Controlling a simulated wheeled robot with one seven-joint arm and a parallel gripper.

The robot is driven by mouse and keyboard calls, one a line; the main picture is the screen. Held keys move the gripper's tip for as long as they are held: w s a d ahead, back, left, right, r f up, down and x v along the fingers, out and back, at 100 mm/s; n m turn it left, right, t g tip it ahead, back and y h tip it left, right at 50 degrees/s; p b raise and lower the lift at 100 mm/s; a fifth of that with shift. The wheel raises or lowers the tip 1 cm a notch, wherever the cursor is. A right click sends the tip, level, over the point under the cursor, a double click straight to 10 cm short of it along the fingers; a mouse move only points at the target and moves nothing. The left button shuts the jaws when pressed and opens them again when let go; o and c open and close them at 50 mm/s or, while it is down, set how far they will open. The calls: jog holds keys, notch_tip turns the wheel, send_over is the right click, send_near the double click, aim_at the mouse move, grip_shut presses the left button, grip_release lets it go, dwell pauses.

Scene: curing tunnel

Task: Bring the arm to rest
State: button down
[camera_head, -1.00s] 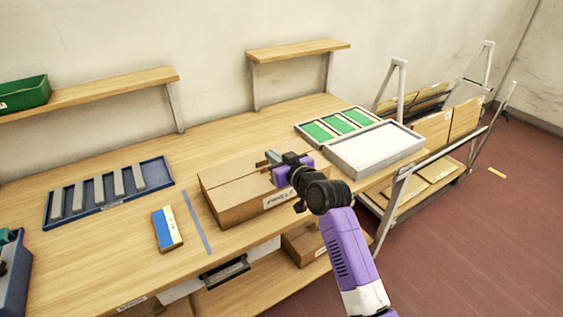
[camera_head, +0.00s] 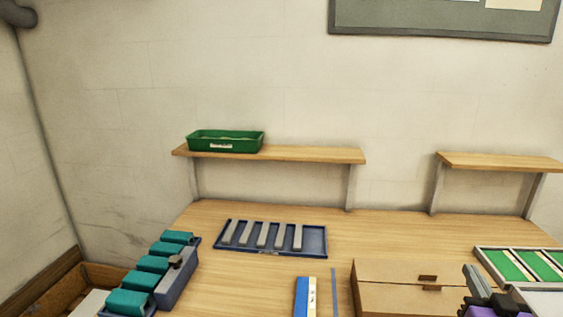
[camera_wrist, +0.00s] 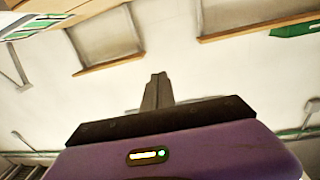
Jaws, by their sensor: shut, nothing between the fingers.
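My gripper (camera_head: 474,273) shows at the lower right edge of the head view, by the right end of a cardboard box (camera_head: 385,299). Most of my arm is out of the picture there. In the wrist view the two grey fingers (camera_wrist: 158,80) are together with nothing between them. They point toward the wall, with clear space around them.
The workbench (camera_head: 215,277) carries a blue tray with grey bars (camera_head: 318,250), a blue-and-white block (camera_head: 305,297) and a rack of teal pieces (camera_head: 158,262). A frame with green panels (camera_head: 518,263) lies at right. Wall shelves (camera_head: 300,154) hold a green bin (camera_head: 225,142).

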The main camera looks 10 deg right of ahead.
jog(key=s+a+f+n+y, duration=0.1)
jog(key=s+a+f+y, duration=0.1)
jog(key=s+a, duration=0.7)
jog(key=s+a+f+n+g+y, duration=0.1)
jog(key=s+a+f, duration=0.3)
jog(key=s+a, duration=0.4)
jog(key=s+a+f+n+g+y, duration=0.1)
jog(key=s+a, duration=0.8)
jog(key=s, duration=1)
notch_tip(320, 180, down, 3)
jog(key=n+y, duration=0.1)
jog(key=y, duration=0.1)
jog(key=shift+s+a+n+y, duration=0.3)
jog(key=shift+n+y, duration=0.1)
jog(key=shift+r, duration=0.1)
